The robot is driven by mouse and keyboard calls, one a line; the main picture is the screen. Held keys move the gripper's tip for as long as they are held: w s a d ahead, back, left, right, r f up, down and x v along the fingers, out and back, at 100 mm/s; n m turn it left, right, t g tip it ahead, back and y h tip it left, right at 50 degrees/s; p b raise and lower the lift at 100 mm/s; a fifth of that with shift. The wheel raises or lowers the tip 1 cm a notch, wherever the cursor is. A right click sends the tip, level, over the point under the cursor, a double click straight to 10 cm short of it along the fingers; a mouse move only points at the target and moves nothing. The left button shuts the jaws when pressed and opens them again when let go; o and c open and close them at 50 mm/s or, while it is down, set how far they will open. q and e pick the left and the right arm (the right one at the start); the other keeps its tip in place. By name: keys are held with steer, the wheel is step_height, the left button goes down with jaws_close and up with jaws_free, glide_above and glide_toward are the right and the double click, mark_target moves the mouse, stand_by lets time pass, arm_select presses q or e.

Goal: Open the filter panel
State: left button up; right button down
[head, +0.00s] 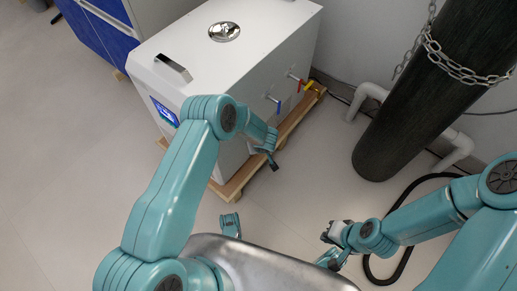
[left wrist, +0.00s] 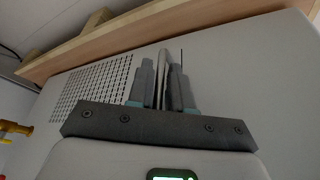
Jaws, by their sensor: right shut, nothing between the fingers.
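The white distiller (head: 225,55) stands on a wooden pallet. My left arm reaches across to its right-hand side, with the left gripper (head: 267,160) low beside that side wall. In the left wrist view, a pale side panel (left wrist: 230,75) with a vent grille (left wrist: 92,92) fills much of the picture. The left gripper's two fingers (left wrist: 163,88) stand on either side of a narrow pale upright piece, possibly a handle. Whether they press on it cannot be told. My right gripper (head: 335,233) is shut and empty, away from the distiller at the lower right.
Red, yellow and blue valve handles (head: 297,80) stick out of the distiller's side. The wooden pallet (head: 232,183) juts out below. A dark chained cylinder (head: 415,90), white pipe (head: 372,95) and black hose (head: 375,262) are at the right. Floor is clear at left.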

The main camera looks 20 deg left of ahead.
arm_select(q)
jaws_close()
steer(key=s+d, duration=0.3)
steer(key=d, duration=0.6)
steer(key=s+d+p, duration=0.1)
steer(key=s+d, duration=0.3)
steer(key=d, duration=0.6)
arm_select(e)
steer(key=shift+s+r, duration=0.1)
steer(key=shift+r, duration=0.35)
arm_select(q)
jaws_free()
steer(key=shift+w, duration=0.1)
